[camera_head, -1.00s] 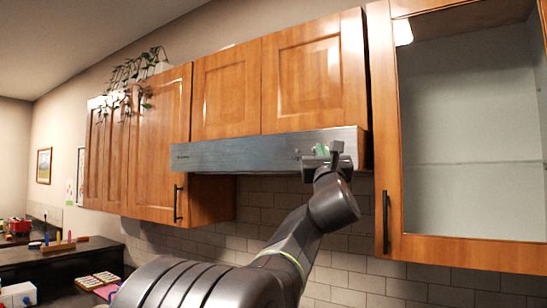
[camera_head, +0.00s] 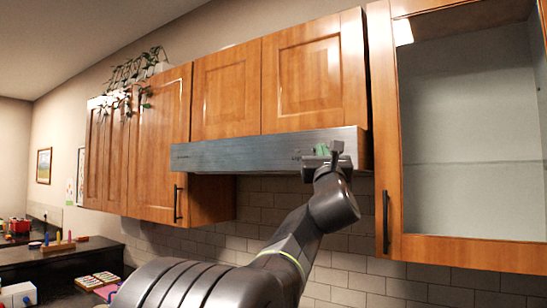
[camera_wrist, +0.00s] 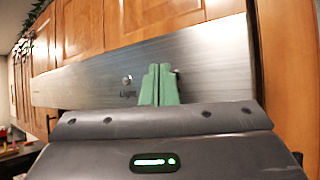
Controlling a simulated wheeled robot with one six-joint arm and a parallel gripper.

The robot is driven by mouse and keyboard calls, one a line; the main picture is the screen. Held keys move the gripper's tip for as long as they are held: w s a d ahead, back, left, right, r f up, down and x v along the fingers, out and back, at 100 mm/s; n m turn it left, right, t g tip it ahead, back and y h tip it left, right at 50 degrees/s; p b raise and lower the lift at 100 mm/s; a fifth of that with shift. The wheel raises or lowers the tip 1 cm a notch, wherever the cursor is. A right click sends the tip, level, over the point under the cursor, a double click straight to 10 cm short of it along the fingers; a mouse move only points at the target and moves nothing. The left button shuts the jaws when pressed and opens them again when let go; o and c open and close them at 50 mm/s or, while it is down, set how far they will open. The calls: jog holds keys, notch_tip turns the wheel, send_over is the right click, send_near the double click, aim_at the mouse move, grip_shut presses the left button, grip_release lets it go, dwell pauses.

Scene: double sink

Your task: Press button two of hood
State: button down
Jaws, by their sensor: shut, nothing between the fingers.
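The hood (camera_head: 250,153) is a long brushed-metal bar under the wooden wall cabinets. In the wrist view its front panel (camera_wrist: 220,65) fills the middle. A round button (camera_wrist: 127,79) with the word "Light" under it shows just left of my fingers. Another small button-like part (camera_wrist: 177,72) shows partly at the right edge of the fingers, mostly hidden by them. My gripper (camera_wrist: 159,70) has green fingers, shut together and empty, with their tips at the panel between these two. In the head view my gripper (camera_head: 322,150) is at the right part of the hood. I cannot tell whether the tips touch it.
An open-fronted cabinet (camera_head: 470,130) with a wooden frame is to the right of the hood. Closed cabinet doors (camera_head: 315,75) are above it. A tiled wall (camera_head: 265,205) lies below. A counter with small items is at the far left.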

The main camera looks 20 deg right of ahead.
jog(key=shift+w+d+f, duration=0.1)
dwell(0.5)
jog(key=shift+w+d+b, duration=0.2)
jog(key=shift+d+b, duration=0.05)
jog(key=shift+b, duration=0.05)
jog(key=shift+w+d, duration=0.1)
jog(key=shift+d, duration=0.05)
dwell(0.4)
jog(key=shift+s+a+b, duration=0.4)
jog(key=shift+a+b, duration=0.1)
jog(key=shift+b, duration=0.35)
